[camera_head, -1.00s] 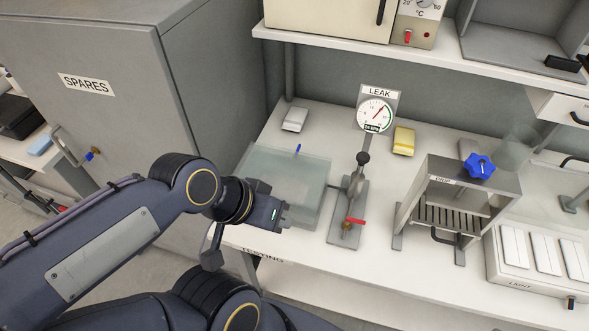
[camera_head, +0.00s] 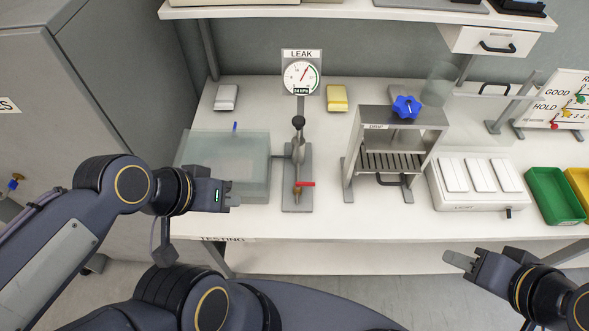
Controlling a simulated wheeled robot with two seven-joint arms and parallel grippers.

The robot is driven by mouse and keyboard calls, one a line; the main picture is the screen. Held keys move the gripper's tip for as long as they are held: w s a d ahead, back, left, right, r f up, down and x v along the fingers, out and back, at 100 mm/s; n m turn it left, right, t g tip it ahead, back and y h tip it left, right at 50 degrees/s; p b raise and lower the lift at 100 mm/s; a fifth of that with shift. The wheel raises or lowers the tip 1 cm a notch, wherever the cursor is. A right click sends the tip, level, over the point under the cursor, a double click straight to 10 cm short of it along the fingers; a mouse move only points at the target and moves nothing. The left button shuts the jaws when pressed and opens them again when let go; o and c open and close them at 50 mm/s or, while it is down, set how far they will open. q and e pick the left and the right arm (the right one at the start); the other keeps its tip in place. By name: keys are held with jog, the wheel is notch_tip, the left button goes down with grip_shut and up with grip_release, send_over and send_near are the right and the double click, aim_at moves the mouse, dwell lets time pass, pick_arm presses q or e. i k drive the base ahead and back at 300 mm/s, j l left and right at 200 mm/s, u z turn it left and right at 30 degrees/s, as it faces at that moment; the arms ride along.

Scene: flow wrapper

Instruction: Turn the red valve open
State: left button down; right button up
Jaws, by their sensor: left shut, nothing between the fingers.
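The red valve (camera_head: 306,184) is a small red lever on a brass fitting, low on the grey stand of the LEAK gauge (camera_head: 301,75). The lever points to the right, roughly level. The gauge dial sits above it with its needle up and to the right. My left gripper (camera_head: 236,201) is shut and empty, left of the valve and apart from it, near the front of the translucent box. My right gripper (camera_head: 450,258) is at the lower right, in front of the bench edge and far from the valve. Its finger gap cannot be made out.
A translucent box (camera_head: 228,155) stands left of the valve stand. A grey frame with a blue knob (camera_head: 405,106) stands to its right, then a white panel box (camera_head: 476,206) and a green bin (camera_head: 553,194). Bare bench lies between the valve stand and the grey frame.

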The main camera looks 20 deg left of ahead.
aim_at(298, 185)
jog(key=j, duration=0.6)
jog(key=k+j, duration=0.15)
jog(key=j, duration=0.45)
jog(key=j+z, duration=0.1)
jog(key=j, duration=0.55)
jog(key=k, duration=0.05)
